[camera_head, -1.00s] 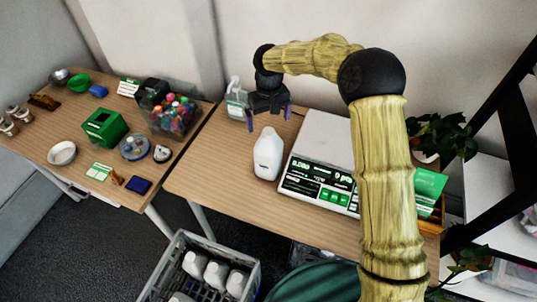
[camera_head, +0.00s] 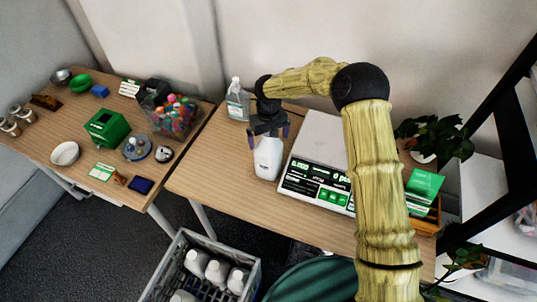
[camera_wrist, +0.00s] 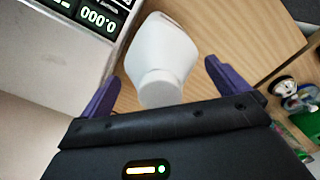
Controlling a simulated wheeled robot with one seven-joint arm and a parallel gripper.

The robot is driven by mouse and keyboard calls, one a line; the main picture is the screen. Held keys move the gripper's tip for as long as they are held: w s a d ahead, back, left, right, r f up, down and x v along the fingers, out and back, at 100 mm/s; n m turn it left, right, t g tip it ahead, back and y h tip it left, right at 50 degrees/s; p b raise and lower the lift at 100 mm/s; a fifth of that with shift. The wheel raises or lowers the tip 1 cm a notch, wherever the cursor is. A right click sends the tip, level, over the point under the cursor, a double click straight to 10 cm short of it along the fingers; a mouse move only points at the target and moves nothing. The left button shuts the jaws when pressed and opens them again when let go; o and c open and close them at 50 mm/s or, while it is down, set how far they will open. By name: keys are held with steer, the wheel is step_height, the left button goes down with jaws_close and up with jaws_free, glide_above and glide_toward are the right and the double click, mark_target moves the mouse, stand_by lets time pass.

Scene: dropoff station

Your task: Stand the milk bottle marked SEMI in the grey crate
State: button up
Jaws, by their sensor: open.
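A white milk bottle (camera_head: 268,160) stands upright on the wooden table, just left of the scale; no marking on it is readable. My gripper (camera_head: 268,139) is open above it, fingers pointing down on either side of its top. In the wrist view the bottle (camera_wrist: 162,58) and its white cap lie between the two purple fingers of my gripper (camera_wrist: 164,84), with gaps on both sides. The grey crate (camera_head: 170,262) is on the floor in front of the table, with several white bottles standing in it.
A scale (camera_head: 318,180) stands close on the bottle's right. A clear bottle (camera_head: 237,102) is behind it. A green round bin (camera_head: 315,283) is right of the crate. The left table (camera_head: 100,139) holds many small items. The tabletop left of the bottle is free.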

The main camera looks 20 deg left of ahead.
stand_by(0.5)
steer(key=c, duration=1.8)
step_height(320, 180, up, 10)
steer(key=shift+b, duration=1.1)
